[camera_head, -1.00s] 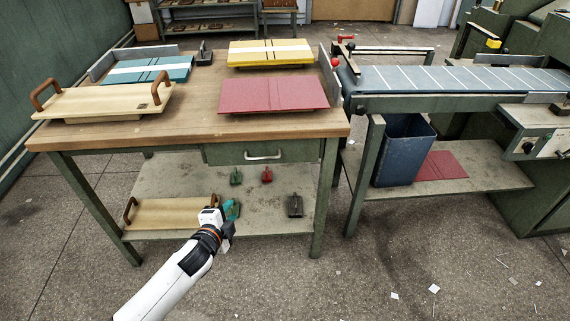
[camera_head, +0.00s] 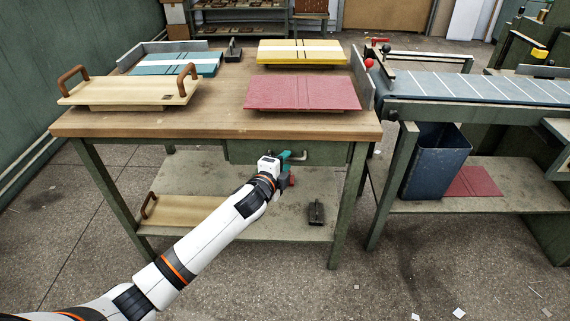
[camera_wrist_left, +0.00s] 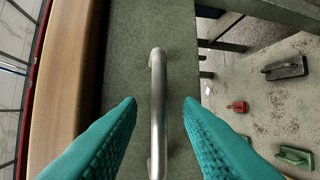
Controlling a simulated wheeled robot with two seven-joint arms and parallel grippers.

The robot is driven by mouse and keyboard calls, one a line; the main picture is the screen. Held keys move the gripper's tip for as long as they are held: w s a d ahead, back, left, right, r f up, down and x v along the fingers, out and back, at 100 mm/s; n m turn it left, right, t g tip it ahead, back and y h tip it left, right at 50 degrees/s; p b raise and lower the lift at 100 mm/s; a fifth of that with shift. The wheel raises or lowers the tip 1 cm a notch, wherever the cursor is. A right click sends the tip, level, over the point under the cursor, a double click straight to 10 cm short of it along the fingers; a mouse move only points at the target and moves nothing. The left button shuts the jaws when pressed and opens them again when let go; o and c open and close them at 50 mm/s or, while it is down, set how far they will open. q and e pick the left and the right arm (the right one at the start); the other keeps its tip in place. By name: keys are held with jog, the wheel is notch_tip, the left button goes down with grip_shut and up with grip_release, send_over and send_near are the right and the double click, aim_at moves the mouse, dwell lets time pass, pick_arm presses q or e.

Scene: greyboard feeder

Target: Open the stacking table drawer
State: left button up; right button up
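The green drawer (camera_head: 335,152) sits under the wooden top of the stacking table (camera_head: 215,122) and looks shut. Its metal bar handle (camera_head: 300,156) is partly hidden behind my left gripper (camera_head: 290,157) in the head view. In the left wrist view the handle (camera_wrist_left: 158,110) lies between the two teal fingers of my left gripper (camera_wrist_left: 160,105). The fingers are open, with a gap on each side of the bar. I cannot tell how deep the handle lies between them. My right gripper is not in view.
Red (camera_head: 302,93), yellow (camera_head: 302,52) and teal boards (camera_head: 178,64) and a wooden tray with handles (camera_head: 130,92) lie on the tabletop. The lower shelf (camera_head: 190,178) holds small tools. A conveyor (camera_head: 470,87) and a blue bin (camera_head: 435,162) stand at right.

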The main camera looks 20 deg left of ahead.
pick_arm(q)
jog(key=shift+w, duration=0.35)
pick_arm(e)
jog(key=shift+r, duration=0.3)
pick_arm(q)
jog(key=shift+c, duration=0.5)
grip_shut()
jog(key=shift+f, duration=0.1)
